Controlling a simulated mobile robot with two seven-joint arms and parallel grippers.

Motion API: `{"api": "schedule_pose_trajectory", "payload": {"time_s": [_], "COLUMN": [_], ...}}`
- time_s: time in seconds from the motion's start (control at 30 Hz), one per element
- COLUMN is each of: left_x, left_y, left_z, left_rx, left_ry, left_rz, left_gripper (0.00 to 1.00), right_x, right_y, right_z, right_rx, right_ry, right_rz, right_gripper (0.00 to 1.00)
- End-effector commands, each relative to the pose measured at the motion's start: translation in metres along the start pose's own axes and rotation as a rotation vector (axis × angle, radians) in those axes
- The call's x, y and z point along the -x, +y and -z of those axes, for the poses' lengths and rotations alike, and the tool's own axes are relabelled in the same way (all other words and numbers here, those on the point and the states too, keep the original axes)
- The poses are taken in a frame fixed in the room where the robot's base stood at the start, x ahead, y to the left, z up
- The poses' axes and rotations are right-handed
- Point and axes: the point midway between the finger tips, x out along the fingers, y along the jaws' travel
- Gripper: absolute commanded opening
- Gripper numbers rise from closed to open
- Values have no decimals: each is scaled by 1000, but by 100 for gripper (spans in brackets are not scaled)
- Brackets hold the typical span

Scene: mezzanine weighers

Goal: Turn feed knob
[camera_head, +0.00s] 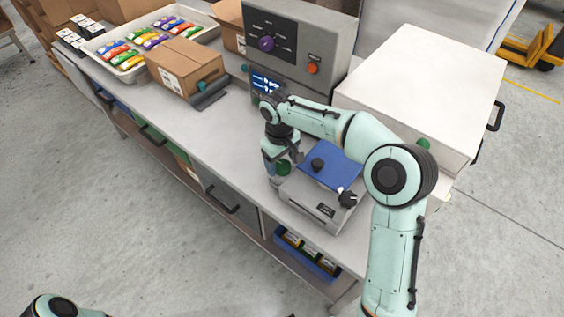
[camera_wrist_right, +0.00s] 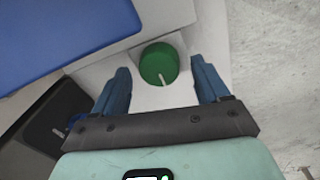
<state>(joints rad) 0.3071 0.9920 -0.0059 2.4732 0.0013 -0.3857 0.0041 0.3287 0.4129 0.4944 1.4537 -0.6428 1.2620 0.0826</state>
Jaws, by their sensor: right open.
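A round green knob (camera_wrist_right: 159,64) with a white pointer line sits on a pale surface in the right wrist view. The line points down and slightly right there. My right gripper (camera_wrist_right: 163,88) is open, with one blue finger on each side of the knob and a gap to each. In the head view the right gripper (camera_head: 277,172) points down at the left end of a grey device (camera_head: 317,208) with a blue top (camera_head: 332,163). The green knob (camera_head: 283,167) shows partly there, largely hidden by the gripper. My left gripper is out of view.
A white box (camera_head: 420,75) is at right. Black knobs (camera_head: 318,165) (camera_head: 347,199) sit on the device. Cardboard box (camera_head: 183,68) and tray (camera_head: 128,70) stand left.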

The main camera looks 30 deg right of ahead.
Motion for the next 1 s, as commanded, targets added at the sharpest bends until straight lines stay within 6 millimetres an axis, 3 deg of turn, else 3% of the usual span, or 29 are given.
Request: {"api": "schedule_pose_trajectory", "payload": {"time_s": [0.37, 0.53, 0.57, 1.0], "left_x": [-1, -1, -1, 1], "left_y": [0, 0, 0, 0], "left_z": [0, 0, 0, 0], "left_rx": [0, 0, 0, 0], "left_ry": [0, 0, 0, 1], "left_rz": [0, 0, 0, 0], "left_gripper": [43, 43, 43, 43], "right_x": [-6, -6, -6, -6], "right_y": [0, 0, 0, 0], "right_z": [0, 0, 0, 0], "right_rx": [0, 0, 0, -82], "right_ry": [1, 1, 1, -4], "right_rz": [0, 0, 0, -2], "right_gripper": [75, 23, 18, 19]}}
